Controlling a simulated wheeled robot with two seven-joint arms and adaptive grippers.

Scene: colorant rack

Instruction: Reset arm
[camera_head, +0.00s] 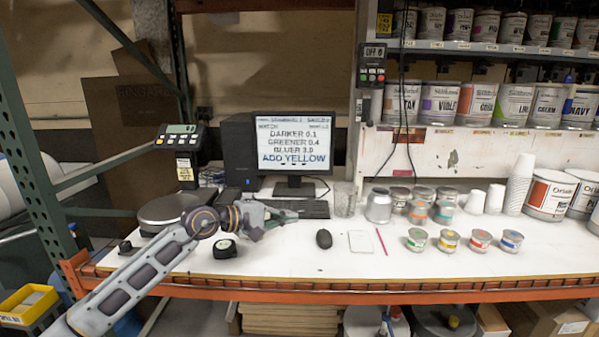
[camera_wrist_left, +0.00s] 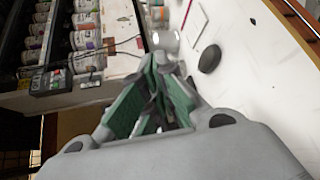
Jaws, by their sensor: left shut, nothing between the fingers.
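My left gripper (camera_head: 284,215) is above the white bench, in front of the keyboard (camera_head: 300,208) and monitor (camera_head: 292,150). Its arm comes in from the lower left. In the left wrist view the green-padded fingers (camera_wrist_left: 163,65) converge at their tips, and nothing shows between them. The gripper is shut and empty, pointing toward the right side of the bench. My right gripper is in neither view.
A scale (camera_head: 169,211) and tape measure (camera_head: 225,249) are by my arm. A glass beaker (camera_head: 345,204) stands near the gripper. Shelves of cans (camera_head: 439,103) rise behind.

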